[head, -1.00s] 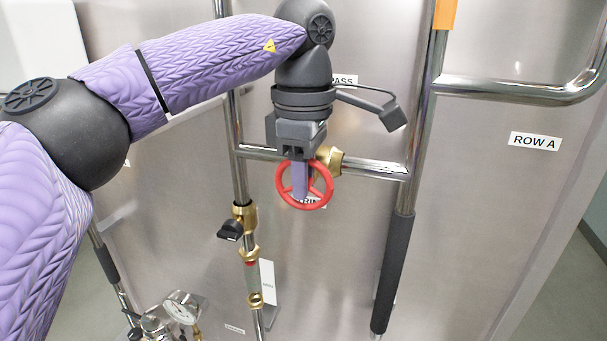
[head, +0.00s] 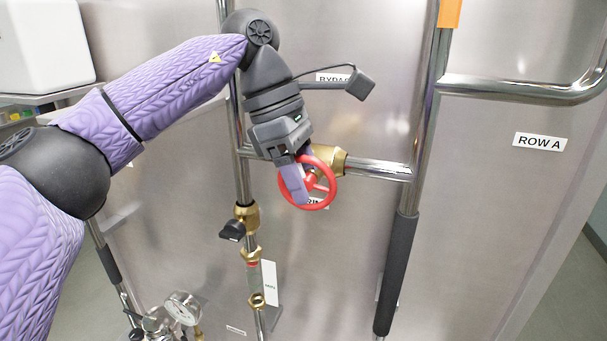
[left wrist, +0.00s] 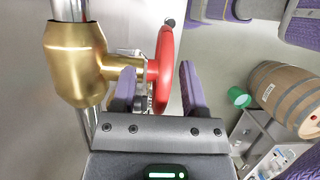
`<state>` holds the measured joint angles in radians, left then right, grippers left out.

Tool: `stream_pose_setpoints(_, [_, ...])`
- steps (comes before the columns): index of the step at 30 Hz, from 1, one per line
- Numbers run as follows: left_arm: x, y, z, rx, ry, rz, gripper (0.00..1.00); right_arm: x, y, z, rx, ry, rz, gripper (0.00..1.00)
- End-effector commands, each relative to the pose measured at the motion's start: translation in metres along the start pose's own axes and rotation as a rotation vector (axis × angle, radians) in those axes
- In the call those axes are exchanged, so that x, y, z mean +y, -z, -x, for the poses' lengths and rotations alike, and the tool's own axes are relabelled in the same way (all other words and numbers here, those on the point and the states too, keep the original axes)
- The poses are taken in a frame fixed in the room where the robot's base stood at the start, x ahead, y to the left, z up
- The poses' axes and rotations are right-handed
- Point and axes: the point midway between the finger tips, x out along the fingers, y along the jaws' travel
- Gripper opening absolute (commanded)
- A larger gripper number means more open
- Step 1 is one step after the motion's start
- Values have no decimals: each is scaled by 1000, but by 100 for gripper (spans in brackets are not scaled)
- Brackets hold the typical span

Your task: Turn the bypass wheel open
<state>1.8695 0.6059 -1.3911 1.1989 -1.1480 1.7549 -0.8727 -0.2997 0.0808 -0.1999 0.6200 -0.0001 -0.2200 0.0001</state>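The red bypass wheel (head: 331,194) sits on a brass valve (head: 333,160) on the horizontal steel pipe, below a partly covered bypass label (head: 333,78). My left gripper (head: 298,180) reaches down to the wheel's left side, its hand tilted. In the left wrist view the gripper (left wrist: 160,88) is open, with one finger on each side of the wheel's rim (left wrist: 164,62) and gaps showing beside the rim. The brass valve body (left wrist: 76,62) stands left of the fingers there. The hand covers part of the valve in the head view. My right gripper is not in view.
Vertical steel pipes flank the wheel; the right one has a dark grip sleeve (head: 396,275). A brass valve with a black handle (head: 232,230) is below left, and a gauge (head: 183,307) lower still. The wrist view shows a barrel (left wrist: 288,92) and green cup (left wrist: 239,97).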

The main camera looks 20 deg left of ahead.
Motion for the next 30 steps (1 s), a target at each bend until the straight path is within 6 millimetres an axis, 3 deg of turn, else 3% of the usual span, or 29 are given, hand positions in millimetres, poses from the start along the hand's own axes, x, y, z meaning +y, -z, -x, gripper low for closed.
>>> stream_pose_setpoints(8, [0,0,5,1,-1,-1,56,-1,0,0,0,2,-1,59])
stream_pose_setpoints(11, [0,-1,22,0,-3,0,56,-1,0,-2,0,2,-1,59])
stream_pose_setpoints(18, [0,-2,82,-1,-1,2,56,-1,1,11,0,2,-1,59])
stream_pose_setpoints(24, [0,0,98,1,-1,2,56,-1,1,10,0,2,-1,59])
stream_pose_setpoints(30, [0,0,100,0,-2,0,56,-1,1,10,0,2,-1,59])
